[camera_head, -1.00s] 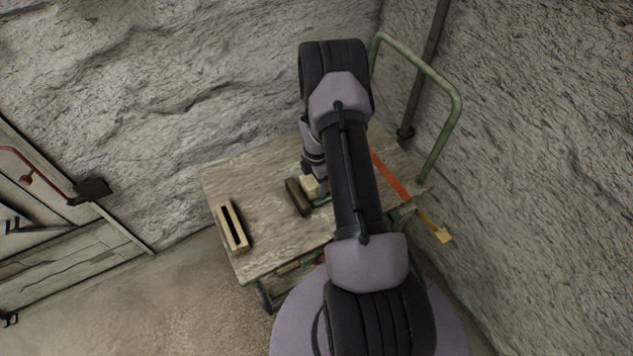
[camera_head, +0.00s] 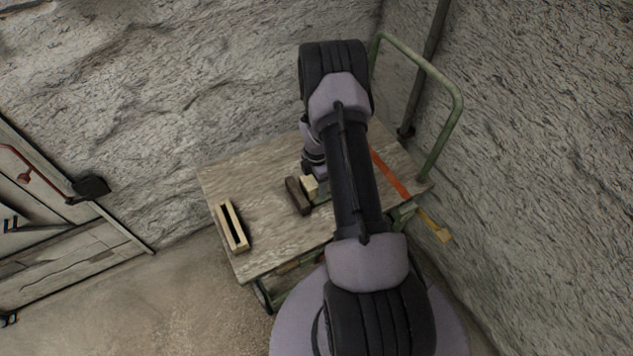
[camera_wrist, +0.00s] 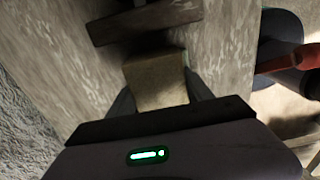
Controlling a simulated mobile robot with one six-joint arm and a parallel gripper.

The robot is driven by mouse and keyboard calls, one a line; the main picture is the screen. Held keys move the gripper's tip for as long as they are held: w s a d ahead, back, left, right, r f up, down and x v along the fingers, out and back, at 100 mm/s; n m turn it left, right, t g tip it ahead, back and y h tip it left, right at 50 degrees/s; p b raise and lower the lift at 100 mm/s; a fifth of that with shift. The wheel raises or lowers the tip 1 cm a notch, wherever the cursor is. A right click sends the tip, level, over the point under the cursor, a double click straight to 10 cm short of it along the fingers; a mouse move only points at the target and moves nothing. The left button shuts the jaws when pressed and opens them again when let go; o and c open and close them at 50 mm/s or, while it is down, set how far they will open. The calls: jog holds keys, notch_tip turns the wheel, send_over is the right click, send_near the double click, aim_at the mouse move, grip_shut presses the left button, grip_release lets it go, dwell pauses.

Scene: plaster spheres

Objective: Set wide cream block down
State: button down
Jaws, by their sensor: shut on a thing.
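The wide cream block (camera_wrist: 156,80) is between the two fingers of my gripper (camera_wrist: 158,92) in the wrist view, and the fingers are shut on it. In the head view the cream block (camera_head: 310,186) shows beside my arm, low over the cart top, next to a dark brown block (camera_head: 298,196). The brown block also shows in the wrist view (camera_wrist: 145,22), just beyond the cream block. I cannot tell whether the cream block touches the cart top. My arm hides part of the gripper in the head view.
The cart top (camera_head: 265,225) has free room left of the brown block. A pale slotted wooden piece (camera_head: 231,226) lies near its left edge. An orange strip (camera_head: 390,175) lies on the right side. A green handle (camera_head: 455,100) rises at the right, near the rock walls.

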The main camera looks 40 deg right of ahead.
jog(key=shift+f, duration=0.15)
jog(key=shift+c, duration=1.8)
grip_release()
jog(key=shift+r+p, duration=1.25)
jog(key=shift+r, duration=0.8)
